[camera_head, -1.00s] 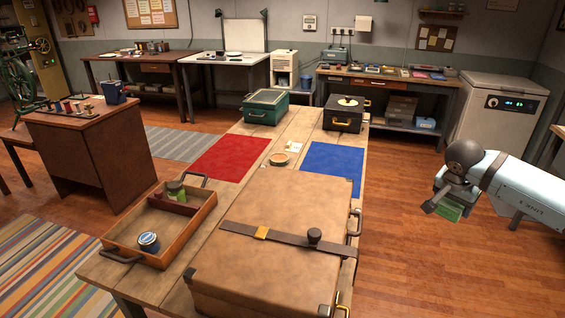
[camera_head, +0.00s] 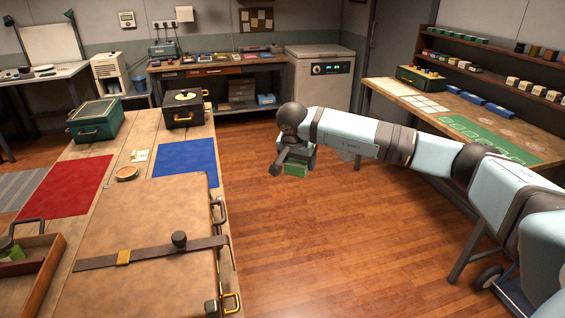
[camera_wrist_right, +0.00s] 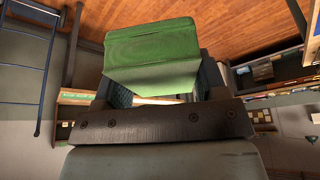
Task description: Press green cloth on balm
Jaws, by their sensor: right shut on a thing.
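My right gripper (camera_head: 297,165) hangs over the open floor to the right of the wooden table, shut on a green cloth (camera_head: 296,171). The folded green cloth also fills the top middle of the right wrist view (camera_wrist_right: 152,50), between the fingers. My left gripper is not in view.
A large tan case (camera_head: 150,235) covers the near table. A red mat (camera_head: 70,190), a blue mat (camera_head: 187,160), a green box (camera_head: 95,120) and a dark box (camera_head: 183,108) lie beyond. A workbench (camera_head: 425,105) with shelves stands right. The floor between is clear.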

